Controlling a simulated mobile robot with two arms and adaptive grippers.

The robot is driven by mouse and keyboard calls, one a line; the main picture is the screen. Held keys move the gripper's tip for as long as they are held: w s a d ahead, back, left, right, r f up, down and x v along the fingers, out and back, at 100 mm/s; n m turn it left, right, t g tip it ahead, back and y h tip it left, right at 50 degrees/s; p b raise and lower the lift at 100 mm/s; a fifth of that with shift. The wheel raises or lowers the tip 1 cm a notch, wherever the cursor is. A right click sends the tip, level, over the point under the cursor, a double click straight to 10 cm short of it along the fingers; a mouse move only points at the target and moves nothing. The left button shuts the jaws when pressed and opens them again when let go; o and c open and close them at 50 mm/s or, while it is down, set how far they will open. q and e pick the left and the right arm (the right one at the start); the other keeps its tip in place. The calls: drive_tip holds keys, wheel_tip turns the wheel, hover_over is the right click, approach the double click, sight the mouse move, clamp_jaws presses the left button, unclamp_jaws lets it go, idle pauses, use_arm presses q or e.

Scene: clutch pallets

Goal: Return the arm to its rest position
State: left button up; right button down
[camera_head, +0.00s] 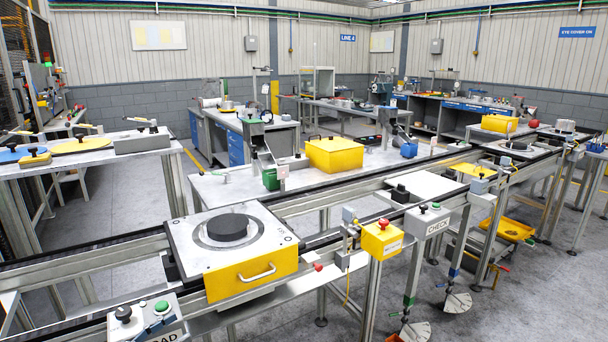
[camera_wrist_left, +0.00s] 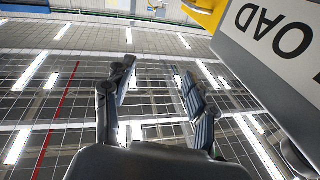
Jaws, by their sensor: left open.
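My left gripper (camera_wrist_left: 158,72) shows in the left wrist view with its two dark fingers spread apart and nothing between them. Beyond the fingers are ceiling lights and beams, so that camera looks upward. The grey control box marked LOAD (camera_wrist_left: 290,60) is close by at the upper right of that view. My right gripper is in neither view.
A pallet with a yellow front (camera_head: 252,278) sits on the near conveyor, bearing a black disc (camera_head: 227,227). A yellow button box (camera_head: 382,240) and the CHECK box (camera_head: 427,221) stand along the rail. A yellow case (camera_head: 334,155) is on the table behind. Floor shows at right.

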use_arm(q)
drive_tip(key=s+d+f+n+y, duration=0.7)
drive_tip(key=f+n+y, duration=0.1)
drive_tip(key=f+y, duration=0.25)
drive_tip(key=s+d+f+g+y, duration=0.2)
drive_tip(key=s+g, duration=0.8)
drive_tip(key=s, duration=1.6)
wheel_tip(320, 180, down, 28)
drive_tip(key=g+y+b, duration=0.1)
drive_tip(key=b, duration=0.2)
drive_tip(key=s+a+f+g+b, duration=0.1)
drive_tip(key=s+a+f+b, duration=0.2)
drive_tip(key=s+f, duration=1.4)
wheel_tip(320, 180, down, 4)
drive_tip(key=shift+s+a+f, duration=0.15)
drive_tip(key=shift+s+a, duration=0.25)
drive_tip(key=shift+a, duration=0.05)
